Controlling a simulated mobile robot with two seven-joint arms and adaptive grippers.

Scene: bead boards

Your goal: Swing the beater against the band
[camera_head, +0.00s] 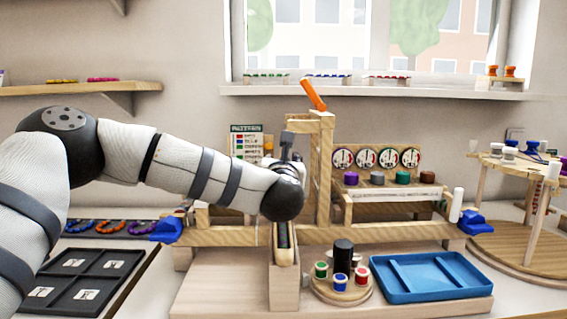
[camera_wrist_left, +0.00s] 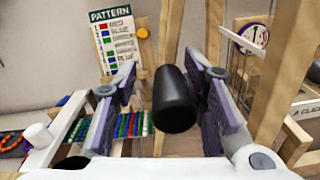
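My left gripper (camera_wrist_left: 165,98) is open, with purple-padded fingers on both sides of a black rounded handle, seemingly the beater's (camera_wrist_left: 177,100). A gap shows between the handle and the left finger; whether the right finger touches it I cannot tell. In the head view, my left arm reaches to the wooden frame (camera_head: 324,175), and its wrist hides the handle and most of the gripper. Rows of green, blue and red, possibly the band (camera_wrist_left: 132,124), show low behind the left finger; I cannot tell how far they are from the beater. My right gripper is not in view.
A pattern card (camera_head: 247,142) stands behind the frame. Dials (camera_head: 376,158) are to its right. In front are a blue tray (camera_head: 430,292), a round stand with colored spools (camera_head: 341,283) and a black compartment tray (camera_head: 85,275). An orange piece (camera_head: 313,95) tops the post.

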